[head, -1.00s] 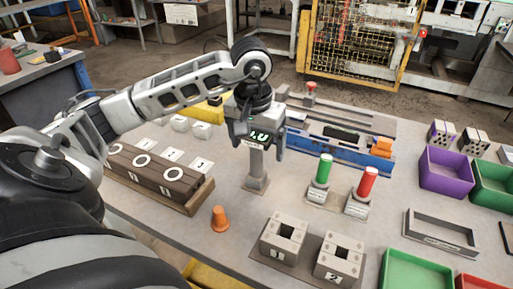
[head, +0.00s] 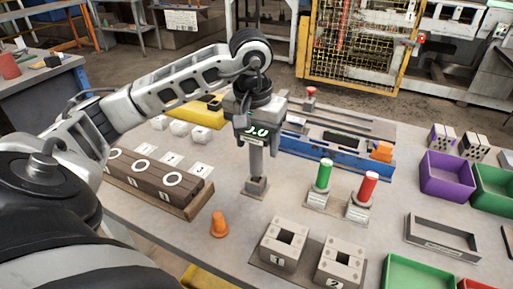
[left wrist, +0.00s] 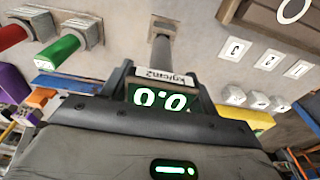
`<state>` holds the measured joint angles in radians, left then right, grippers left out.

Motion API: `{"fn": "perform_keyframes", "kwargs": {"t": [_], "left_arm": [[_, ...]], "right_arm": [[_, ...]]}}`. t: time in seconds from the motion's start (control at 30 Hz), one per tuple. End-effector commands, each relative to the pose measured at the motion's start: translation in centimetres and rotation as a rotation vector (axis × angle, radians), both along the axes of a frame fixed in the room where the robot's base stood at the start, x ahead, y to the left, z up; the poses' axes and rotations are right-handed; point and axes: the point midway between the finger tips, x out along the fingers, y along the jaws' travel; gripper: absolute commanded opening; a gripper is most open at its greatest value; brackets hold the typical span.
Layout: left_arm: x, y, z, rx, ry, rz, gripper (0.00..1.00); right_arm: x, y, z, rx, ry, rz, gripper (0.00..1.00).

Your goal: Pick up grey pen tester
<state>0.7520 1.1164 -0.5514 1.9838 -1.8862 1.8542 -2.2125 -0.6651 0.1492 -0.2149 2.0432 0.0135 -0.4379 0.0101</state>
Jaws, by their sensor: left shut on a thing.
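The grey pen tester (head: 256,160) stands upright, its slim grey stem running down to a small grey holder (head: 255,189) on the table. Its lit green display and label sit at the top, between my left gripper's fingers. My left gripper (head: 257,138) is shut on the tester from above. In the left wrist view the tester's display (left wrist: 160,99) and label lie between the fingers, with the stem (left wrist: 161,50) beyond. I cannot tell whether the stem's lower end is still seated in the holder. My right gripper is not in view.
A brown tray of ringed blocks (head: 155,180) lies left. An orange cone (head: 219,224) and hollow bricks (head: 285,243) are in front. Green (head: 323,174) and red (head: 368,186) cylinders stand right, with a blue fixture (head: 335,153) behind and a purple bin (head: 447,176) further right.

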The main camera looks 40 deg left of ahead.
Motion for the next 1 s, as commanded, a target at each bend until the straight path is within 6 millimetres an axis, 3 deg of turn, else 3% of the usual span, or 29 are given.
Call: {"fn": "perform_keyframes", "kwargs": {"t": [0.07, 0.4, 0.7, 1.0], "left_arm": [[-0.1, 0.0, 1.3, 0.001, -0.008, 0.000, 0.37], [-5.6, -0.5, 7.3, 0.005, -0.008, 0.001, 0.37], [-11.3, -1.2, 9.7, 0.004, -0.005, 0.002, 0.37], [-13.7, -1.6, 10.8, 0.001, -0.003, 0.002, 0.37]], "right_arm": [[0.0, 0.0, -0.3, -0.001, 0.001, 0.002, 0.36], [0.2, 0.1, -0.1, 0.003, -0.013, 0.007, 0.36], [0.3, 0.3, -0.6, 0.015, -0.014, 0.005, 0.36], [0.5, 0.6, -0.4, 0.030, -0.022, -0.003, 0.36]]}}
